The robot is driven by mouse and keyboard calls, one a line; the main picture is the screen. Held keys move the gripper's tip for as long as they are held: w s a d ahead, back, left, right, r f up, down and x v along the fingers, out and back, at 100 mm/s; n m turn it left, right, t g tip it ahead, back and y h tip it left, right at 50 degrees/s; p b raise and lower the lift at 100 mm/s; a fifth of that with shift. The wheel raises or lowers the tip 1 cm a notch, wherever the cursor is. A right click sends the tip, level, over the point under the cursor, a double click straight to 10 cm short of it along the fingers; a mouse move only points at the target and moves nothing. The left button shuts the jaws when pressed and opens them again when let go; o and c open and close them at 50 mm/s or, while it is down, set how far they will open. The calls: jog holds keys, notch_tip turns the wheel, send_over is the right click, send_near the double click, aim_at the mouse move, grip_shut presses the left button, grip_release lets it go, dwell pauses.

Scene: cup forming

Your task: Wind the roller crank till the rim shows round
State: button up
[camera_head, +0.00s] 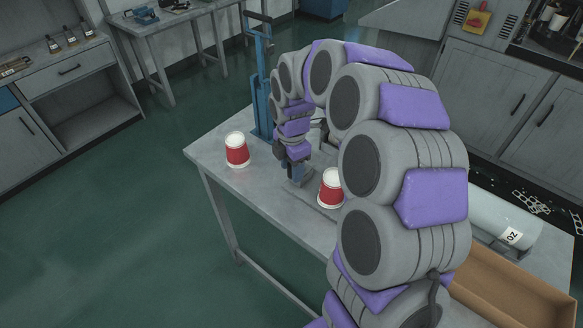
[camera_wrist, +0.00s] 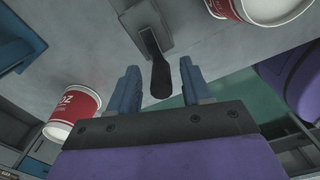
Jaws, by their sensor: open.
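A dark crank handle (camera_wrist: 159,78) hangs from a grey mount (camera_wrist: 143,30) in the wrist view. My gripper (camera_wrist: 160,67) is open, its two blue fingers on either side of the handle with gaps on both sides. In the head view my gripper (camera_head: 295,176) is low over the table between two red-and-white cups. One cup (camera_head: 237,153) stands to its left, the other (camera_head: 330,190) to its right. They also show in the wrist view, one at left (camera_wrist: 76,108) and one at top right (camera_wrist: 225,8). I cannot tell how their rims are formed.
The grey table (camera_head: 260,185) carries a blue upright stand (camera_head: 262,85) behind my gripper. A pale cylinder (camera_head: 500,218) and an open cardboard box (camera_head: 505,290) lie at right. My arm hides part of the table. Its left front is clear.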

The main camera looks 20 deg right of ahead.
grip_shut()
dwell(0.5)
jog(key=shift+w+m+p, duration=0.1)
jog(key=shift+m+p, duration=0.2)
